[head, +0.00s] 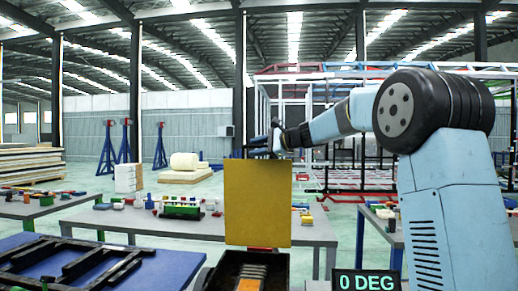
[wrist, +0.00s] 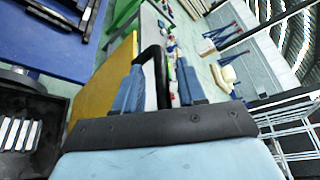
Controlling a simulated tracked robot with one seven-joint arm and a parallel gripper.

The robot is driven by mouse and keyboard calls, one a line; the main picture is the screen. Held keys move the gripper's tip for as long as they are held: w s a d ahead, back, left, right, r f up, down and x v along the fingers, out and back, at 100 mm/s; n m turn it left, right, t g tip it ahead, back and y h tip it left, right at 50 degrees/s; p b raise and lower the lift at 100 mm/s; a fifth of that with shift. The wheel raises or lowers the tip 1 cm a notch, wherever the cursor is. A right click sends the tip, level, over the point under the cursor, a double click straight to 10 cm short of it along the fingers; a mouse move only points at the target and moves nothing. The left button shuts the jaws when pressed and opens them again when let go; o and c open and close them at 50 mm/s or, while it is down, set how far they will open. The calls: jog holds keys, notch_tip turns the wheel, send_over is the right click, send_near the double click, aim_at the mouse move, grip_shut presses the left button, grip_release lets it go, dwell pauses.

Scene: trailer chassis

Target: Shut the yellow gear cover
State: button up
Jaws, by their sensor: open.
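The yellow gear cover (head: 258,203) stands upright, open, at the back of a dark box (head: 226,272). Ribbed gear parts (head: 252,276) are exposed inside the box. My gripper (head: 270,142) is at the cover's top edge, partly hidden behind it. In the wrist view the cover (wrist: 100,85) lies just left of my open gripper (wrist: 161,82). A black curved bar (wrist: 152,56) shows between the blue fingers; I cannot tell whether it is fixed to the cover. The gears (wrist: 20,133) show at the lower left there.
A blue table (head: 185,268) with a black frame (head: 75,262) is at the left. A grey bench (head: 120,222) with small coloured parts stands behind the cover. A display reading 0 DEG (head: 366,281) is at the lower right.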

grip_shut()
dwell(0.4)
